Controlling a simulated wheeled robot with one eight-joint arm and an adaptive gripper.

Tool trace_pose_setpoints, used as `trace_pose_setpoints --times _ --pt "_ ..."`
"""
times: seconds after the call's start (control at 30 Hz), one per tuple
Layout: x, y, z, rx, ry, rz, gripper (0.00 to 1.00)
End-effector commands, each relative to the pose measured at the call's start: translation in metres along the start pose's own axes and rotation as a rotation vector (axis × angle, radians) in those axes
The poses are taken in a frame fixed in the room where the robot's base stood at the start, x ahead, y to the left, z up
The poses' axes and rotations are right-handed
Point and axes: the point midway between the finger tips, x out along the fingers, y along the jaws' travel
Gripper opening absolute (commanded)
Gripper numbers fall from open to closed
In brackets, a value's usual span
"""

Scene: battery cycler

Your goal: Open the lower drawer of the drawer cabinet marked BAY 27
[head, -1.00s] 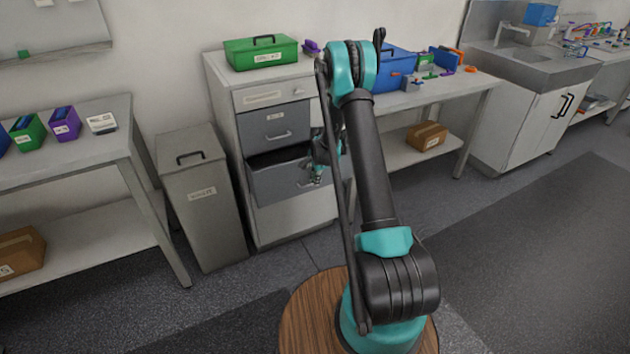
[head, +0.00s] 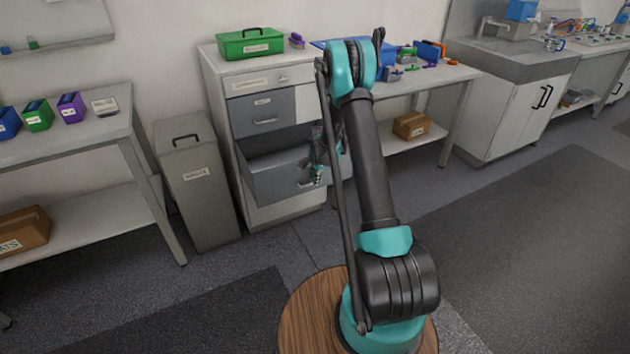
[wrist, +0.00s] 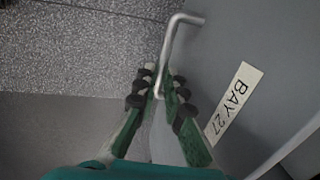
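The drawer cabinet (head: 213,105) stands against the wall, with a grey upper drawer (head: 258,113) that is closed. Its grey lower drawer (head: 270,186) is pulled well out, with its dark inside showing. In the wrist view the drawer front (wrist: 262,50) carries a white label BAY 27 (wrist: 235,100). My gripper (wrist: 158,84) is shut on the silver bar handle (wrist: 175,38), which runs between its fingertips. In the head view my gripper (head: 318,178) is at the lower drawer's front, and my arm hides the right part of the cabinet.
A grey bin (head: 200,195) stands just left of the cabinet. A green box (head: 250,44) sits on top of it. A bench (head: 455,75) with a cardboard box (head: 411,125) beneath is to the right. The floor before the cabinet is open.

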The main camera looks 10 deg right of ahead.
Motion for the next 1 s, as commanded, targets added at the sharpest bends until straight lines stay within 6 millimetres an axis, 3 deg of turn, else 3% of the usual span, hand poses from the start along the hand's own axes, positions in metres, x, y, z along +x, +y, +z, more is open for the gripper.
trace_pose_setpoints --times 0.47,1.0 --pt "-0.006 0.000 0.000 0.000 0.000 0.000 0.19" --pt "-0.096 0.001 0.000 0.001 0.000 0.000 0.19"
